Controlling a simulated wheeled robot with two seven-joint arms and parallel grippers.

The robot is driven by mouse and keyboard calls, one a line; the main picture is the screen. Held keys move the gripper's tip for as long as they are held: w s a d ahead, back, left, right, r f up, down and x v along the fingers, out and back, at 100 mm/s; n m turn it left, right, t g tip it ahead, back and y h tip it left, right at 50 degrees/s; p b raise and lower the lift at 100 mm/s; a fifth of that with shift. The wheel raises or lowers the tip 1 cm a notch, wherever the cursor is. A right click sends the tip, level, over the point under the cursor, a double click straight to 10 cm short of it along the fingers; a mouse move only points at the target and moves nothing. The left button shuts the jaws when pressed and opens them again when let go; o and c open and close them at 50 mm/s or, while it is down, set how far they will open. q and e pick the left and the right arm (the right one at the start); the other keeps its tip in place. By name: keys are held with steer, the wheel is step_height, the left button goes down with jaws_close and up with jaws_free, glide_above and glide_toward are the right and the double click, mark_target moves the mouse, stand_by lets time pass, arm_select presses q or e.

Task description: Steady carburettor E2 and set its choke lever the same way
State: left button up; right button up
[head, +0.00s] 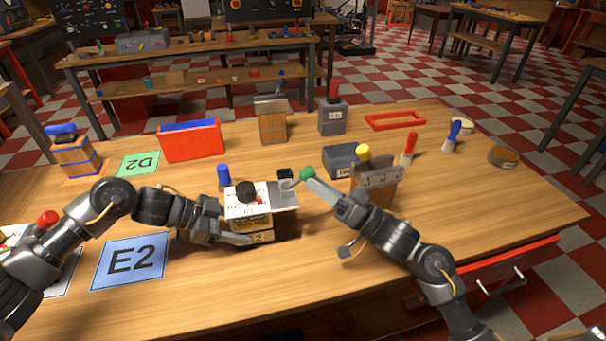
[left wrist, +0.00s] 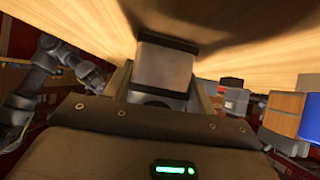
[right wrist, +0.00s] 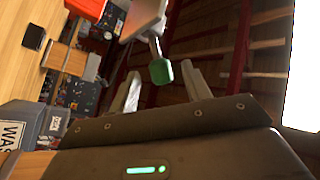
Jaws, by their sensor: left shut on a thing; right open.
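Carburettor E2 (head: 250,212) is a pale block with a black round knob on top and an E2 tag on its base, standing on the wooden table. My left gripper (head: 238,238) is shut on its lower body; in the left wrist view a pale block (left wrist: 163,68) sits between the fingers. The choke lever (head: 290,183) sticks out at the right side and ends in a green tip (head: 305,173). My right gripper (head: 317,188) is open at this tip. In the right wrist view the green tip (right wrist: 160,71) lies between the spread fingers, with gaps showing beside it.
A blue E2 card (head: 130,261) lies left of the carburettor and a green D2 card (head: 139,164) behind it. A red bin (head: 191,143) stands behind. A wooden block with a grey plate (head: 377,182) stands close beside my right gripper. The front middle of the table is clear.

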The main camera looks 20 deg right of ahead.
steer(key=v, duration=0.5)
steer(key=shift+s+d+f, duration=0.2)
steer(key=shift+s+d, duration=0.05)
steer(key=shift+s, duration=0.05)
arm_select(q)
steer(key=o, duration=1)
